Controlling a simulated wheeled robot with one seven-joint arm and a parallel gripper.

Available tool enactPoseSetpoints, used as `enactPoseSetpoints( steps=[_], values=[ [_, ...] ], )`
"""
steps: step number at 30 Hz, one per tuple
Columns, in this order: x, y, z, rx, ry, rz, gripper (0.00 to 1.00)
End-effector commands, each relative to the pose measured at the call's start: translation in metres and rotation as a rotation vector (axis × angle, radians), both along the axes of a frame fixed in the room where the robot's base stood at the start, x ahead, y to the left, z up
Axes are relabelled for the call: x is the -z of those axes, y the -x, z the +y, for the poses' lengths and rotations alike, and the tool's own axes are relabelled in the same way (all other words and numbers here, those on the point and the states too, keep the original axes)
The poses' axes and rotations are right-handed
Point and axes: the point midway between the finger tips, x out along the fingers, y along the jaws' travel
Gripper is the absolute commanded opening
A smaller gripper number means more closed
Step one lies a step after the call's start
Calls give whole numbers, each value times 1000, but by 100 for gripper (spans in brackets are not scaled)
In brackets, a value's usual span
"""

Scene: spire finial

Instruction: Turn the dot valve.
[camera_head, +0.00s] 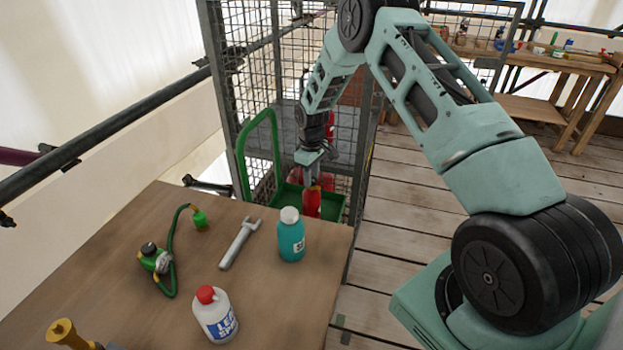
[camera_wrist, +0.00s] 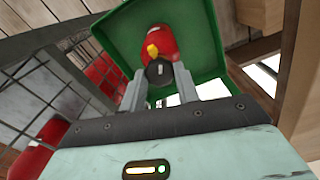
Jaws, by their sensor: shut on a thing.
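A red cylinder (camera_wrist: 157,45) stands in a green trolley tray (camera_wrist: 207,40), with a yellow fitting (camera_wrist: 152,50) on its side. The cylinder also shows below my gripper in the head view (camera_head: 312,204). On its top is a dark round valve knob (camera_wrist: 160,71) with a short white mark; I cannot tell whether that mark is a dot. My gripper (camera_wrist: 160,84) has a finger on each side of this knob and is shut on it. In the head view my gripper (camera_head: 312,182) reaches down over the tray and hides the knob.
The trolley's green hoop handle (camera_head: 272,128) rises left of my gripper. A wire cage (camera_head: 240,80) stands close behind, with other red cylinders (camera_wrist: 32,162) near it. The wooden table (camera_head: 130,225) in front holds a wrench (camera_head: 240,243), a teal bottle (camera_head: 291,240) and a green hose regulator (camera_head: 155,258).

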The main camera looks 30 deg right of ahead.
Motion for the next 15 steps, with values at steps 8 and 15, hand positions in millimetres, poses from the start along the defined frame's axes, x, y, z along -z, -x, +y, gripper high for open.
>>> enactPoseSetpoints(
  steps=[8,15],
  values=[
    [1,0,0,261,2,-1,8],
    [1,0,0,489,2,-1,8]
  ],
)
